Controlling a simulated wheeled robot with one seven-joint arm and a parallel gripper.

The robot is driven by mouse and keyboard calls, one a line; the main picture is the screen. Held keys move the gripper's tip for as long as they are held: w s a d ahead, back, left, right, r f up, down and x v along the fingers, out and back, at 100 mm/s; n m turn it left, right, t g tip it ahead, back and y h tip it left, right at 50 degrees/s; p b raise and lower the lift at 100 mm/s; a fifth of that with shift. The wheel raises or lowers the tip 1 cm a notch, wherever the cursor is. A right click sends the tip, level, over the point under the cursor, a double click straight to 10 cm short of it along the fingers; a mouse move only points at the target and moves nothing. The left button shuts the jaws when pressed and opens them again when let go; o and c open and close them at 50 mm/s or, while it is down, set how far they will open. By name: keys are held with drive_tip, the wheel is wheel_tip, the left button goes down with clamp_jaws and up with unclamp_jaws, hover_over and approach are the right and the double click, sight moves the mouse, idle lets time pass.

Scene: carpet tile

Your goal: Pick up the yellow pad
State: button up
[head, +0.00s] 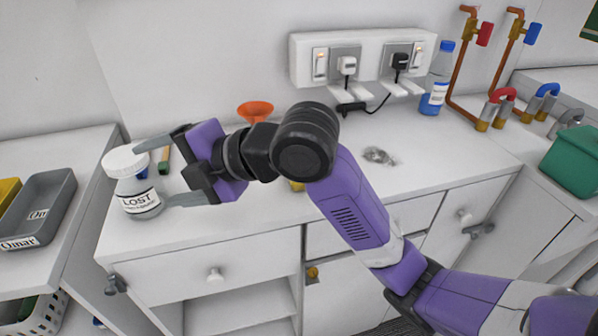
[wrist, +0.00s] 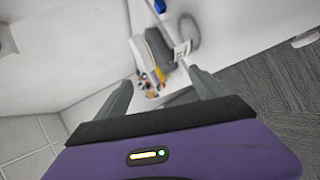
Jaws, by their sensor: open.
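A small yellow piece (head: 297,186) shows on the counter in the head view, mostly hidden behind my arm; I cannot tell if it is the yellow pad. My gripper (head: 155,174) is open over the left part of the counter. Its two fingers point left, towards a white-capped jar (head: 140,196) labelled LOST; I cannot tell whether they touch it. In the wrist view both fingers of my gripper (wrist: 161,76) are spread apart, with blurred grey and small coloured things beyond them. No yellow pad is clear there.
A grey tray (head: 40,207) and a yellow container (head: 8,192) stand at the left. An orange funnel (head: 255,110), a blue-capped bottle (head: 437,82) and a socket panel (head: 362,60) are at the back. A green bin (head: 573,160) stands right. The counter's right part is fairly clear.

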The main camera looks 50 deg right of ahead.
drive_tip(key=s+d+f+n+g+h, duration=0.1)
drive_tip(key=s+d+n+g+h, duration=0.1)
drive_tip(key=d, duration=0.5)
drive_tip(key=s+d+f+n+g+h, duration=0.1)
drive_tip(key=s+d+n+g+h, duration=0.1)
drive_tip(key=d, duration=0.6)
drive_tip(key=s+d+f+n+g+h+b, duration=0.1)
drive_tip(key=s+d+n+g+h, duration=0.2)
drive_tip(key=s+d+h, duration=0.2)
drive_tip(key=shift+s+d+f, duration=0.1)
drive_tip(key=shift+d, duration=0.65)
drive_tip(key=shift+s+d+f, duration=0.1)
drive_tip(key=shift+d, duration=0.6)
drive_tip(key=shift+d+f, duration=0.15)
drive_tip(key=shift+f, duration=0.15)
drive_tip(key=shift+x, duration=3.45)
drive_tip(key=shift+s, duration=0.1)
drive_tip(key=shift+f+b, duration=0.25)
drive_tip(key=shift+b, duration=0.1)
drive_tip(key=c, duration=1.4)
drive_tip(key=shift+c, duration=0.2)
drive_tip(key=shift+r, duration=0.1)
